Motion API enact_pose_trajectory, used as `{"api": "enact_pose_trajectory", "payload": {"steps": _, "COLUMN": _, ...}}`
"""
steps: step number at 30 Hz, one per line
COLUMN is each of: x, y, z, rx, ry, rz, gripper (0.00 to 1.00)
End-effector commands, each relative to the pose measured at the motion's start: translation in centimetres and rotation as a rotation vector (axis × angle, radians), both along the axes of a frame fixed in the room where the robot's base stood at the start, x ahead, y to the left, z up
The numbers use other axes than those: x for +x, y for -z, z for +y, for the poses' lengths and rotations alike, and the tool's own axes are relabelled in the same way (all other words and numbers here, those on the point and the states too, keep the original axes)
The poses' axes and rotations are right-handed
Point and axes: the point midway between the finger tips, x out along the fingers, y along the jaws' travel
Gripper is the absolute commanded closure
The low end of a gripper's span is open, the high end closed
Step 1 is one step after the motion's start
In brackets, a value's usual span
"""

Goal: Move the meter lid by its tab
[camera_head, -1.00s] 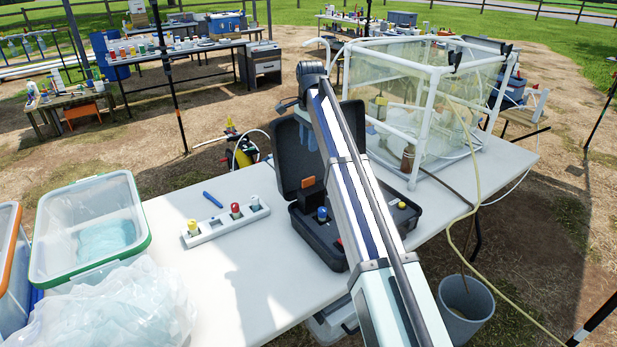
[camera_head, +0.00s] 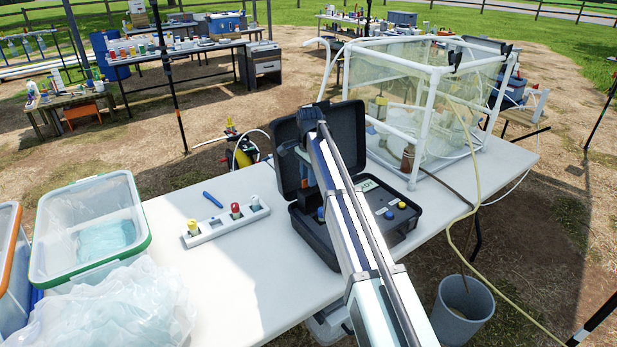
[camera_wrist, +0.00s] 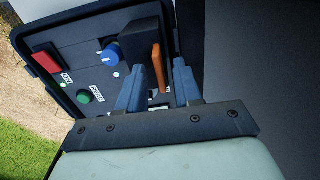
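The black meter case (camera_head: 325,243) stands open on the white table, its large case lid (camera_head: 345,125) upright at the back. In the wrist view, an orange tab (camera_wrist: 158,68) sits at the edge of a small raised black lid (camera_wrist: 141,40) on the meter panel. My gripper (camera_wrist: 160,82) is open, its two blue-grey fingers on either side of the tab, with visible gaps between. In the head view, my gripper (camera_head: 297,160) is low in front of the case lid, and my arm hides part of the panel; the tab cannot be made out there.
The panel carries a blue knob (camera_wrist: 108,52), a red button (camera_wrist: 46,62) and a green button (camera_wrist: 83,97). Left of the case is a white vial rack (camera_head: 225,224) and a blue pen (camera_head: 212,200). A clear glove box (camera_head: 400,85) stands right behind. The table's front middle is clear.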

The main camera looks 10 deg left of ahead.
Motion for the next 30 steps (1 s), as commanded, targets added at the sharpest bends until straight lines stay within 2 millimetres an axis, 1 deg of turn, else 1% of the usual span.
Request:
{"api": "enact_pose_trajectory", "payload": {"steps": 4, "x": -0.01, "y": 0.39, "z": 0.01, "rx": 0.0, "ry": 0.0, "rz": 0.0, "gripper": 0.66}}
{"api": "enact_pose_trajectory", "payload": {"steps": 11, "x": 0.01, "y": 0.4, "z": 0.01, "rx": 0.0, "ry": 0.0, "rz": 0.0, "gripper": 0.66}}
{"api": "enact_pose_trajectory", "payload": {"steps": 21, "x": 0.01, "y": 0.39, "z": 0.01, "rx": 0.0, "ry": 0.0, "rz": 0.0, "gripper": 0.98}}
{"api": "enact_pose_trajectory", "payload": {"steps": 22, "x": 0.01, "y": 0.39, "z": 0.01, "rx": 0.0, "ry": 0.0, "rz": 0.0, "gripper": 1.0}}
{"api": "enact_pose_trajectory", "payload": {"steps": 30, "x": 0.02, "y": 0.39, "z": 0.01, "rx": 0.0, "ry": 0.0, "rz": 0.0, "gripper": 1.0}}
